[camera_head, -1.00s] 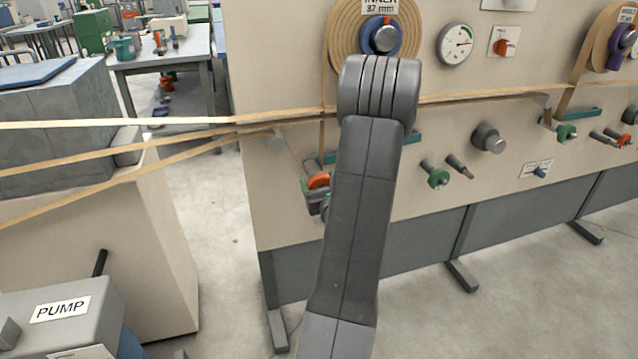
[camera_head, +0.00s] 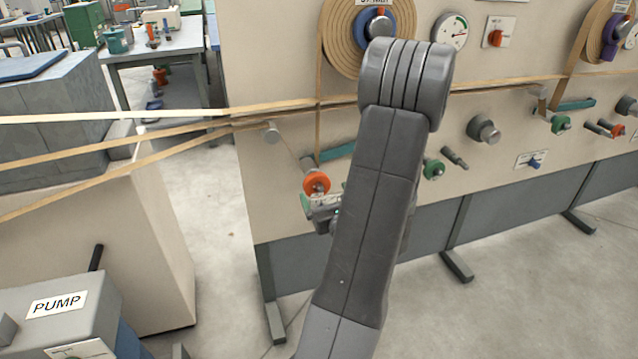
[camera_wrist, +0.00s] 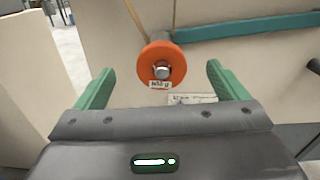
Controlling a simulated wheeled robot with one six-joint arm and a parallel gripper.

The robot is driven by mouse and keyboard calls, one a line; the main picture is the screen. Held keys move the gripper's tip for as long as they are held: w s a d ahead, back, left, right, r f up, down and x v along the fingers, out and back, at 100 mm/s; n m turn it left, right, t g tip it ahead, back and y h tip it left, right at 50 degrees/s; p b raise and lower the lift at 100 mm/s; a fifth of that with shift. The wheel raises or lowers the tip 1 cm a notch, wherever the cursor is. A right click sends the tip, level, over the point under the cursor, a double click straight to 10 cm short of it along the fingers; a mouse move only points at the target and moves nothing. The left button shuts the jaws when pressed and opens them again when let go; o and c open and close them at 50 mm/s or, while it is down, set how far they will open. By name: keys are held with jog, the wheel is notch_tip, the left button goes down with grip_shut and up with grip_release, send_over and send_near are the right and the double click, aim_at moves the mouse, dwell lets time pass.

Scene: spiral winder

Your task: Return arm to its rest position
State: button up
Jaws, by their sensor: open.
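My gripper (camera_wrist: 163,88) is open in the wrist view, with its two green fingers apart. An orange round knob (camera_wrist: 162,64) with a small label on its lower rim shows beyond and between the fingertips, and no contact with them is visible. In the head view the same orange knob (camera_head: 316,184) sits on the beige panel, left of my raised dark grey arm (camera_head: 375,190). My gripper (camera_head: 314,201) is mostly hidden behind the arm there; only a little of it shows beside the knob.
The beige winder panel (camera_head: 275,80) carries a tape roll (camera_head: 340,35), a gauge (camera_head: 449,32) and green knobs (camera_head: 433,169). Tape strands (camera_head: 180,112) run left from it. A pump box (camera_head: 60,305) stands at the lower left. Bare floor (camera_head: 205,200) lies between.

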aim_at(317, 178)
jog(key=shift+v, duration=1.95)
jog(key=shift+w, duration=0.1)
jog(key=x, duration=1.3)
jog(key=shift+w+a, duration=0.15)
jog(key=shift+w, duration=0.1)
jog(key=shift+w+r, duration=0.1)
jog(key=shift+r, duration=0.15)
jog(key=shift+r+p, duration=0.2)
jog(key=shift+p, duration=0.2)
jog(key=shift+f, duration=0.25)
